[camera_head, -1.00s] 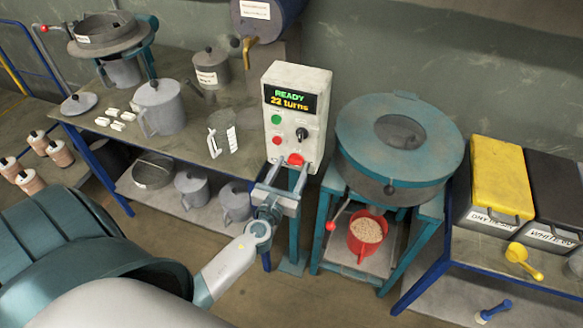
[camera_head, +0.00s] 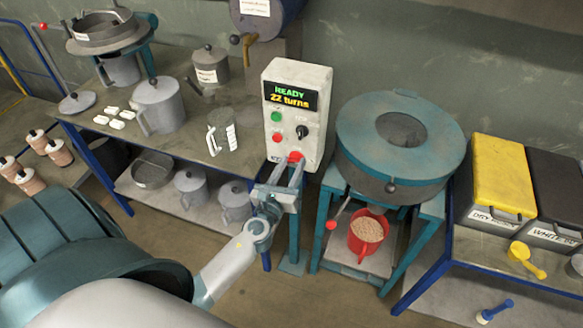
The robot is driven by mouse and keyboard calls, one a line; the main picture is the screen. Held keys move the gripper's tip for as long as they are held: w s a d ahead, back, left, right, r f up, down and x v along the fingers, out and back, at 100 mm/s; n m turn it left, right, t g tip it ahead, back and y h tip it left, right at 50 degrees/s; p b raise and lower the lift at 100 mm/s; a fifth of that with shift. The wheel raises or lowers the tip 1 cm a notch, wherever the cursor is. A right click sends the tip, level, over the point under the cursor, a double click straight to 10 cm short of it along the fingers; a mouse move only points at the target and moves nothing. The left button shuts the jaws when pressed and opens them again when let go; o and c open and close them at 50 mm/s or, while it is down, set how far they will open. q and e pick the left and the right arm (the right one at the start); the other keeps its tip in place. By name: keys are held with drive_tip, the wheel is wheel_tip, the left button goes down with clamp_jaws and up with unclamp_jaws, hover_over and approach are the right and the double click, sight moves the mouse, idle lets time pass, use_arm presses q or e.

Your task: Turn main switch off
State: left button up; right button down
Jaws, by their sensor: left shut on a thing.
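A red main switch (camera_head: 295,157) sits low on the front. My left gripper (camera_head: 291,168) reaches up from below and is shut on the red switch, its fingers partly covering it. The switch's exact position is hard to tell. My right gripper is not in view.
A teal round machine (camera_head: 360,133) stands close to the right of the box, with a red cup (camera_head: 367,234) of pale grains under it. Yellow (camera_head: 497,172) and black (camera_head: 553,190) bins are further right. A workbench (camera_head: 190,157) with grey pots is on the left.

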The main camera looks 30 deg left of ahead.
use_arm(q)
drive_tip(key=n+b, duration=0.1)
drive_tip(key=n, duration=0.3)
drive_tip(key=shift+f+n+b, duration=0.15)
drive_tip(key=shift+n+b, duration=0.15)
drive_tip(key=n, duration=0.3)
drive_tip(key=shift+a+n+b, duration=0.15)
drive_tip(key=shift+n+b, duration=0.15)
drive_tip(key=shift+b, duration=0.1)
drive_tip(key=n, duration=0.3)
drive_tip(key=shift+n, duration=0.3)
drive_tip(key=shift+f+n, duration=0.1)
drive_tip(key=shift+n, duration=1.8)
drive_tip(key=o, duration=1)
drive_tip(key=shift+o, duration=0.2)
drive_tip(key=shift+s, duration=0.15)
